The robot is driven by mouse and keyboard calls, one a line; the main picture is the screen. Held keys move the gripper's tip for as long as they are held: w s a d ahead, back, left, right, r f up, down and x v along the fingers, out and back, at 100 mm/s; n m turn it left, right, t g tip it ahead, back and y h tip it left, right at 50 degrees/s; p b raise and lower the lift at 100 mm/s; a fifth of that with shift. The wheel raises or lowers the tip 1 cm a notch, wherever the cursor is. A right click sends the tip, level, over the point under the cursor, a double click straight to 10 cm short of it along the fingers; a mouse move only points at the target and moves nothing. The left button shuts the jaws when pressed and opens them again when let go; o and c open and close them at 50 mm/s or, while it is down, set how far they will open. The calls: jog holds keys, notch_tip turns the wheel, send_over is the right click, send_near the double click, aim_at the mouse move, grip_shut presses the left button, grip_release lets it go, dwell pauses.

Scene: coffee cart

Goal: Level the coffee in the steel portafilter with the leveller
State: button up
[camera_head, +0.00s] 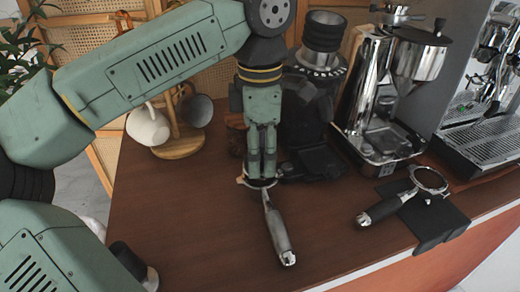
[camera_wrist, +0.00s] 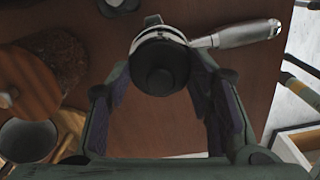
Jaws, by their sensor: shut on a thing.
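The steel portafilter (camera_head: 277,228) lies on the brown counter, its grey metal handle pointing toward the front. Its basket is mostly hidden under my gripper (camera_head: 261,172), which points straight down over it. In the wrist view, my gripper (camera_wrist: 160,82) is shut on the leveller (camera_wrist: 160,68), a round black-topped piece with a bright metal band. The leveller is over the basket end of the steel portafilter, whose handle (camera_wrist: 245,33) runs to the right. I cannot tell whether the leveller is seated in the basket. The coffee is hidden.
A black grinder (camera_head: 318,60) stands close behind my gripper. A steel grinder (camera_head: 383,95) and an espresso machine (camera_head: 490,125) stand to the right. Another portafilter (camera_head: 380,211), black-handled, lies on a black mat (camera_head: 437,222). A mug stand (camera_head: 180,147) is at left. The front-left counter is clear.

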jog(key=shift+f+b, duration=0.6)
jog(key=shift+f, duration=0.25)
dwell(1.9)
dwell(0.7)
